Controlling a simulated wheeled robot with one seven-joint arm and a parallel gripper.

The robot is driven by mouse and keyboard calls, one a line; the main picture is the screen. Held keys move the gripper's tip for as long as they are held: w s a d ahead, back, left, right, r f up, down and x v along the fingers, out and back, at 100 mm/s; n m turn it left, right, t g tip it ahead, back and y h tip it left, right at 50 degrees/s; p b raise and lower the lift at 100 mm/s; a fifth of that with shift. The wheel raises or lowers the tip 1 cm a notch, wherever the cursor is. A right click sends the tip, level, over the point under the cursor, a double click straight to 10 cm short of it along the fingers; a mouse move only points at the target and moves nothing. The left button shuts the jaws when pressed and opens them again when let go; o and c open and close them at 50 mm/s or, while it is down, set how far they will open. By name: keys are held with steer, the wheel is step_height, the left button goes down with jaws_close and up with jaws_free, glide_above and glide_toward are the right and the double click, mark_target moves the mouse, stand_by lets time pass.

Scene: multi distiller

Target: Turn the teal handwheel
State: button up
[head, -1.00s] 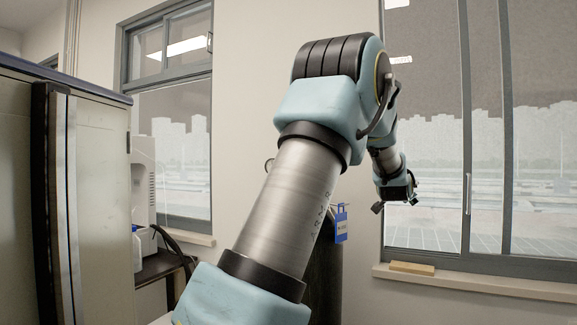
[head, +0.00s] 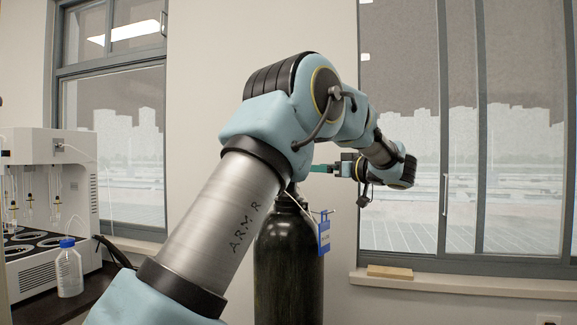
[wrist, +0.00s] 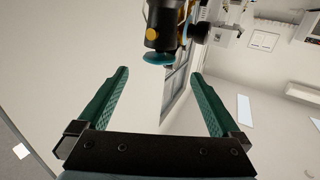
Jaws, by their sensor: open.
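The teal handwheel (wrist: 157,58) shows in the wrist view as a round disc below a black fitting with a yellow cap. It lies ahead of my gripper (wrist: 159,73), between the lines of the two fingertips and seemingly a little beyond them. My gripper is open with nothing between its green fingers. In the head view my gripper (head: 322,168) points left above the dark gas cylinder (head: 288,265). The cylinder's top is partly covered by my arm, and I cannot make out the handwheel there.
A blue tag (head: 323,233) hangs at the cylinder's right shoulder. A white distiller unit (head: 82,195) and a blue-capped bottle (head: 68,270) stand on a dark bench at left. A window sill (head: 460,284) with a small wooden block (head: 390,271) is at right.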

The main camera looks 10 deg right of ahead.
steer(key=p+x, duration=0.3)
steer(key=x, duration=0.6)
steer(key=shift+r, duration=0.1)
steer(key=c, duration=1.2)
